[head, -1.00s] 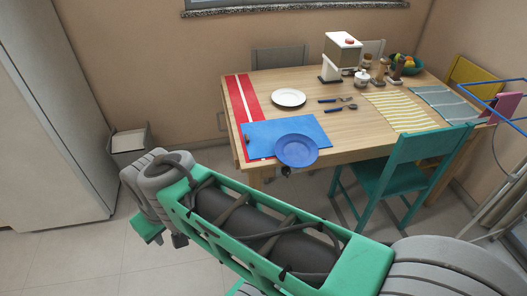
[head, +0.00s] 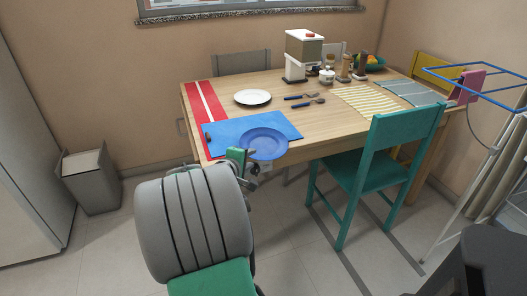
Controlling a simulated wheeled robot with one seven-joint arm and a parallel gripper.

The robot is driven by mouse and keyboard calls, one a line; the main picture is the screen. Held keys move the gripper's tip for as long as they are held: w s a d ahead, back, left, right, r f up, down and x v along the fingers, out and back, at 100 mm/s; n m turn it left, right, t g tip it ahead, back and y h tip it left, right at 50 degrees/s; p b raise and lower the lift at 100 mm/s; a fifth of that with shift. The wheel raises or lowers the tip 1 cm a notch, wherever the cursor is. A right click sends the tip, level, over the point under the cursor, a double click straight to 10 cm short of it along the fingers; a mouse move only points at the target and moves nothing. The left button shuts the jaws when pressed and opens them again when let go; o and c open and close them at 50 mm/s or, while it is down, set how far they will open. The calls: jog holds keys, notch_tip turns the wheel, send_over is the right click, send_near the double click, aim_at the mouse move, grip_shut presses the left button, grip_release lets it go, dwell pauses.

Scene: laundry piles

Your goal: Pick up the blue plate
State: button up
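The blue plate (head: 263,143) is at the front edge of the wooden table, overlapping the front right part of a blue placemat (head: 225,128). Its near rim reaches the table edge. My gripper (head: 256,170) is just below the plate's near rim, largely hidden behind my own arm. Its fingers are too small and covered to tell whether they are open or shut, or whether they touch the plate.
A white plate (head: 252,97), two pieces of cutlery (head: 307,101) and a red runner (head: 203,103) lie on the table (head: 330,135). A teal chair (head: 372,170) stands right of the plate. A drying rack (head: 495,150) is far right, a bin (head: 90,180) at left.

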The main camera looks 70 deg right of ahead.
aim_at(256, 158)
jog(key=x, duration=0.2)
jog(key=b+x, duration=0.1)
jog(key=x, duration=0.1)
jog(key=shift+d+f, duration=0.25)
jog(key=shift+f, duration=0.2)
jog(key=shift+a, duration=0.1)
grip_shut()
dwell(0.8)
